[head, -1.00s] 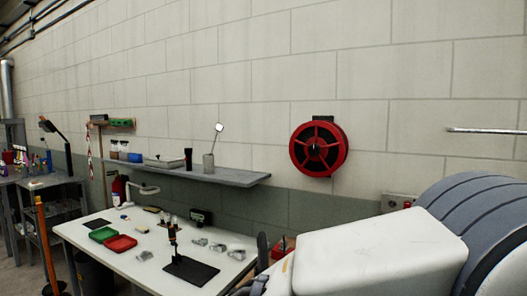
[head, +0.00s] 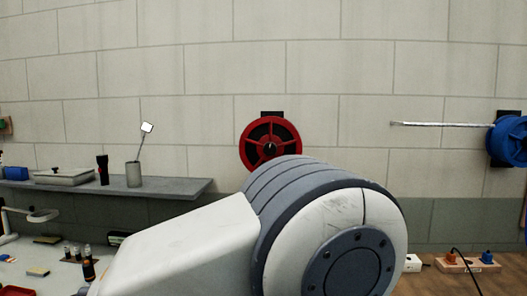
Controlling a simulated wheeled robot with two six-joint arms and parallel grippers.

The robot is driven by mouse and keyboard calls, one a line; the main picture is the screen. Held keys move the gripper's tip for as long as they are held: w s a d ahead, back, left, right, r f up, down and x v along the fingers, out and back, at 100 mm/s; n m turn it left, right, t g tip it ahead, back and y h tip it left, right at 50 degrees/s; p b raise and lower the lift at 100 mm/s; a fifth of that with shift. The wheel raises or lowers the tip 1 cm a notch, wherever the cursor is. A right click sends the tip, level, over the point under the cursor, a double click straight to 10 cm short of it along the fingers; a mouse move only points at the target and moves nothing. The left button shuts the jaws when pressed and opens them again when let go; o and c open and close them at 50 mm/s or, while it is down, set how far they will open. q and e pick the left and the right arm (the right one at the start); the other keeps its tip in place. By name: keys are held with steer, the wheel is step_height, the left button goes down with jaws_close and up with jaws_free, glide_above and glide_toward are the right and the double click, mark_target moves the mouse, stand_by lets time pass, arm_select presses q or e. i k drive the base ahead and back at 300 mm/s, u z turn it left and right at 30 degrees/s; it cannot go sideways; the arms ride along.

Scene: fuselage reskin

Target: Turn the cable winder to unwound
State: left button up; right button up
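A red cable winder (head: 249,146) with a spoked wheel and a dark hub hangs on the block wall near the middle of the head view. Its lower right edge is hidden behind my own large grey and white arm link. A blue reel (head: 507,141) is also mounted on the wall at the right edge, partly cut off. Neither of my grippers can be seen, so what they hold does not show.
A grey wall shelf (head: 165,189) on the left carries a cup with a mirror (head: 134,174), a dark torch and a box. A white workbench (head: 30,270) stands below it. A wooden bench (head: 440,284) with a socket strip (head: 468,264) is at the lower right.

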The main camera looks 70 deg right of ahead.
mark_target(269, 149)
steer(key=z, duration=0.35)
steer(key=i, duration=0.6)
steer(key=z, duration=0.55)
